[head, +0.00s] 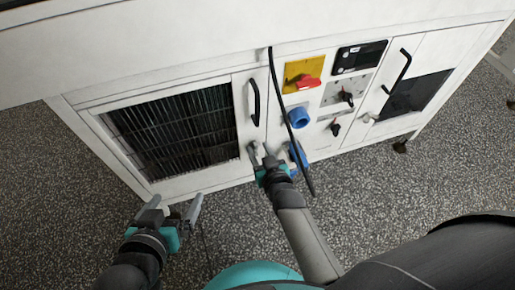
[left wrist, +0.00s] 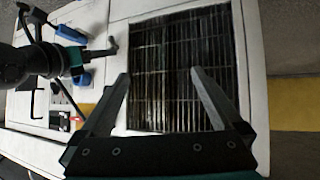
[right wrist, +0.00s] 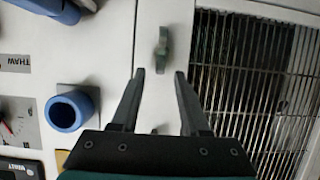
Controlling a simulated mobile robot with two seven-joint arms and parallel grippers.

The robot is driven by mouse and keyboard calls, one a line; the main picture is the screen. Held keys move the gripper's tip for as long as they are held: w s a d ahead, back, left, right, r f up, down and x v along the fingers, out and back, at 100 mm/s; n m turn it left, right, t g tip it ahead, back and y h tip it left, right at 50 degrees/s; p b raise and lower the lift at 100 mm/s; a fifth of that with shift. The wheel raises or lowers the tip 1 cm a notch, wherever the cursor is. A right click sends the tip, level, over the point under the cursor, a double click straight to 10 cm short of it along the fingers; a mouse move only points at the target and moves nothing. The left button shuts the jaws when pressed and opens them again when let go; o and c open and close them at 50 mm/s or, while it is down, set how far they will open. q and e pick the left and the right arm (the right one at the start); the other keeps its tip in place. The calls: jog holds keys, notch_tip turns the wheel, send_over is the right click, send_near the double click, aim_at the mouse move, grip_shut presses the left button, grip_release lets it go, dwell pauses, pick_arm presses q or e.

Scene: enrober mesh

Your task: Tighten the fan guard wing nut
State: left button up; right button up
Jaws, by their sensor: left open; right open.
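The wing nut (right wrist: 162,50) is a small grey-green piece on the white door frame beside the fan guard. In the right wrist view it lies just beyond my right gripper (right wrist: 159,73), roughly in line with the gap between its open fingers. In the head view my right gripper (head: 261,152) is at the lower right of the fan guard (head: 175,130), and I cannot make out the nut there. The guard, a dark wire grille, also shows in the left wrist view (left wrist: 180,60). My left gripper (head: 175,203) is open and empty, low in front of the cabinet.
A black door handle (head: 253,103) stands above my right gripper. A black cable (head: 285,115) hangs beside it. Blue sockets (head: 299,117) and a red switch (head: 308,82) are to the right. The speckled floor (head: 70,210) is clear at the left.

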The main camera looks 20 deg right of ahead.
pick_arm(q)
jog(key=shift+w+d+r+t+h+b, duration=0.2)
jog(key=shift+d+t+h, duration=0.1)
jog(key=shift+d+t, duration=0.2)
jog(key=shift+w+d+r+t+h+b, duration=0.1)
jog(key=shift+w+d+t+h+b, duration=0.15)
jog(key=shift+d+t, duration=0.2)
pick_arm(e)
jog(key=shift+x, duration=0.85)
pick_arm(q)
jog(key=shift+s, duration=0.1)
pick_arm(e)
grip_shut()
